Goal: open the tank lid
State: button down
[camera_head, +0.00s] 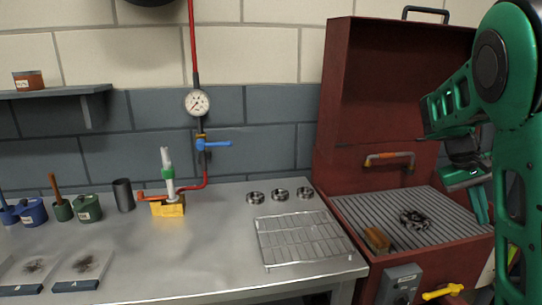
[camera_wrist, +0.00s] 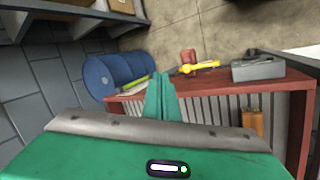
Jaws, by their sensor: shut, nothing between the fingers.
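The red tank (camera_head: 448,252) stands at the right with its top open, showing a slatted grate inside. Its red lid (camera_head: 385,85) stands upright at the back, with a dark handle (camera_head: 425,13) on its upper edge. My gripper (camera_head: 483,215) is at the right, over or beside the tank's right part; its exact height is unclear. The fingers are together and empty, also seen in the wrist view (camera_wrist: 160,85), with the red tank rim (camera_wrist: 298,122) beyond them. The gripper is apart from the lid and its handle.
A brush (camera_head: 376,238) and a dark ring-shaped part (camera_head: 414,219) lie on the grate. A grey box (camera_head: 398,284) and yellow valve handle (camera_head: 443,291) are at the tank's front. A wire rack (camera_head: 302,238) lies on the metal bench. Blue drums (camera_wrist: 102,76) show in the wrist view.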

jog(key=s+a+f+y, duration=0.1)
jog(key=s+f+y, duration=0.1)
jog(key=s, duration=0.3)
jog(key=s+a+f+m+y, duration=0.1)
jog(key=s+f, duration=0.2)
jog(key=s, duration=0.3)
jog(key=shift+s+a+y, duration=0.15)
jog(key=shift+a+y, duration=0.2)
jog(key=shift+y, duration=0.05)
jog(key=c, duration=2.3)
grip_release()
jog(key=s+a, duration=0.3)
jog(key=s, duration=0.2)
jog(key=s+a+f+m+t+y, duration=0.1)
jog(key=s+a, duration=0.2)
jog(key=s, duration=0.2)
jog(key=s+a+f+m, duration=0.1)
jog(key=s+a, duration=0.2)
jog(key=s, duration=0.1)
jog(key=shift+s+a+t+y, duration=0.3)
jog(key=shift+s+a+y, duration=0.1)
jog(key=o, duration=0.6)
jog(key=shift+s+a, duration=0.1)
jog(key=shift+s, duration=0.05)
